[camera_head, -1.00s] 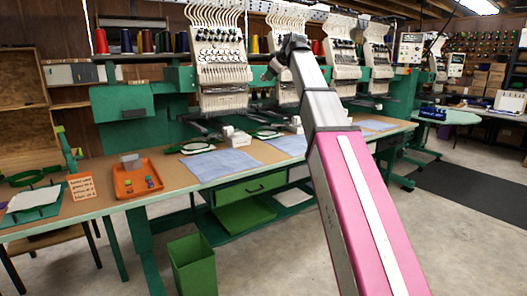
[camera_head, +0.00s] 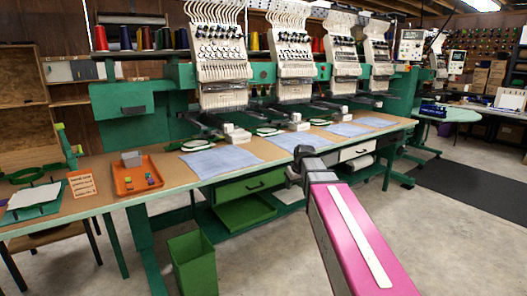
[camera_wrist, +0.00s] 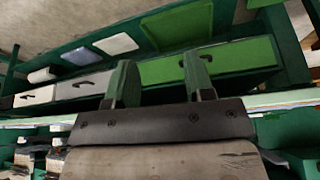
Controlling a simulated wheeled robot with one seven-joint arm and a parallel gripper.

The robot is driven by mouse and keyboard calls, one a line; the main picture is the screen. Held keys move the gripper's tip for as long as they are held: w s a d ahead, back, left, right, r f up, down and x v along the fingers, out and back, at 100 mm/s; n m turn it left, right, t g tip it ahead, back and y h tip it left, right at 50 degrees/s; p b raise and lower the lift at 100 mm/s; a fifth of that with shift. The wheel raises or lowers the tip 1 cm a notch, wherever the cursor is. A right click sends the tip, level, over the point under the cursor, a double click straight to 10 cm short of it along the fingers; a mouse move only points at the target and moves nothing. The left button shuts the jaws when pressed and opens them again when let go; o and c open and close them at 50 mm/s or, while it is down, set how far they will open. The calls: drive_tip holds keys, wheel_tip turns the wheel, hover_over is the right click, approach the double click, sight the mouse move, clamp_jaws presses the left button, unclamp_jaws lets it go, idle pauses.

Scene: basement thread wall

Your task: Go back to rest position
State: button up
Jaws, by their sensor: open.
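My gripper is at the end of my pink and grey arm in the head view, in front of the long work table (camera_head: 110,192). The gripper's fingers are hard to make out there. In the wrist view my gripper (camera_wrist: 160,85) shows two green fingers set well apart, with nothing between them. Beyond the fingers are the drawers under the table, one with a green front (camera_wrist: 235,60). No object is held.
Embroidery machines (camera_head: 218,60) stand along the table's back. An orange tray (camera_head: 125,186) with small colored spools and a grey block lies at left. A green bin (camera_head: 192,265) stands on the floor in front.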

drive_tip(key=s+d+f+m+g+h, duration=0.1)
drive_tip(key=s+d+f+m+g, duration=0.1)
drive_tip(key=s+f, duration=0.8)
drive_tip(key=s+d+f+m+g, duration=0.2)
drive_tip(key=s+d+f, duration=0.2)
drive_tip(key=s+f, duration=0.7)
drive_tip(key=shift+f+m+h, duration=0.4)
drive_tip(key=shift+f, duration=0.2)
drive_tip(key=shift+c, duration=0.4)
